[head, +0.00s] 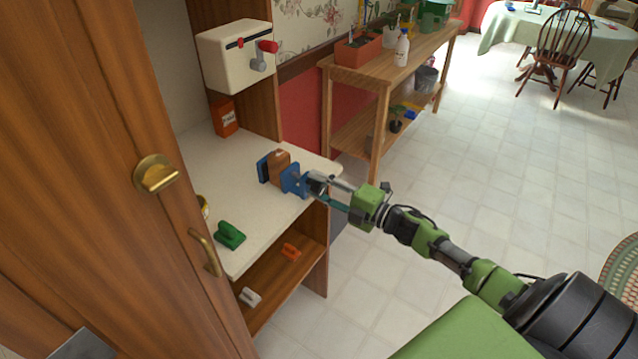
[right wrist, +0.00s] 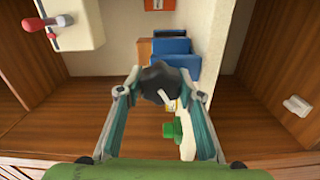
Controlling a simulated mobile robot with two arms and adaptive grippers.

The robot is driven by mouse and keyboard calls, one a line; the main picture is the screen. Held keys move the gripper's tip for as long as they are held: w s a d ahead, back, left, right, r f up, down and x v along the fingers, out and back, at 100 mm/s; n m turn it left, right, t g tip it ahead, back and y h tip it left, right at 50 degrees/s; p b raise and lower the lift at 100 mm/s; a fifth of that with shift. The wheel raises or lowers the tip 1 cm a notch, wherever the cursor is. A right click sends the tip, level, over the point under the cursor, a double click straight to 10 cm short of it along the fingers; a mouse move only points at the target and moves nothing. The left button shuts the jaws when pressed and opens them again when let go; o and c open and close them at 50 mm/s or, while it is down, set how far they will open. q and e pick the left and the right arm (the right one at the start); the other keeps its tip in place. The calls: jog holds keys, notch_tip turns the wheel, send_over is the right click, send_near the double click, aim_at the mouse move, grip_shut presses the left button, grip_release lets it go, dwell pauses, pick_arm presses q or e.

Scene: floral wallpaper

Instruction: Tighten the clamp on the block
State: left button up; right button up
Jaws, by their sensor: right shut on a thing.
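The blue clamp (head: 294,181) stands on the pale shelf top near its right edge. Its two blue jaws sit on either side of a brown wooden block (head: 280,166); I cannot tell how tightly they press. In the right wrist view, the clamp (right wrist: 172,67) lies beyond a dark knob (right wrist: 163,80), with a bit of the block (right wrist: 145,48) showing to the left. My right gripper (head: 314,187) reaches in from the right and is shut on this knob, its fingers (right wrist: 160,95) on either side. My left gripper is not in view.
A green object (head: 230,235) lies nearer on the shelf top (head: 240,200). An orange box (head: 225,117) stands behind, below a cream wall box with a red-handled crank (head: 235,55). A wooden cabinet door (head: 90,150) fills the left. Tile floor is open at right.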

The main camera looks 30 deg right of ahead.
jog(key=m+p, duration=0.1)
jog(key=m, duration=0.2)
jog(key=shift+d+r+m, duration=0.1)
jog(key=shift+r+m, duration=0.05)
jog(key=shift+m, duration=0.25)
jog(key=m+p, duration=0.1)
jog(key=m, duration=0.3)
jog(key=shift+m, duration=0.3)
jog(key=m+p, duration=0.1)
jog(key=m, duration=0.2)
jog(key=shift+m, duration=2.1)
jog(key=o, duration=1.1)
